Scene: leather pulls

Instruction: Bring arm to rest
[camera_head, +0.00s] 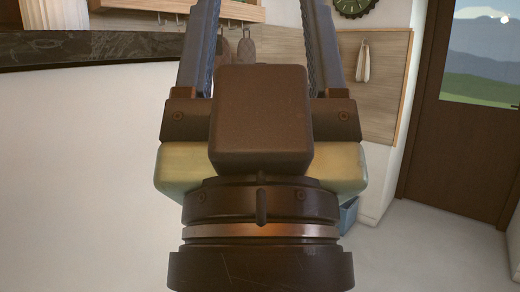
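My gripper (262,30) fills the middle of the head view, seen from behind its dark wrist and pale housing. Its two long fingers point up and away, spread wide apart, and run out of the top edge. Nothing shows held between the visible parts of the fingers; the fingertips are out of view. My gripper hides much of the middle of the room.
A dark stone-like band (90,50) runs along the white surface at left. Behind the fingers is a wooden rack (240,10) with hooks and hanging items. A pale item (363,62) hangs on a wooden panel. A blue container (348,215) is partly hidden. A brown door (455,150) stands right, with clear floor (430,250) before it.

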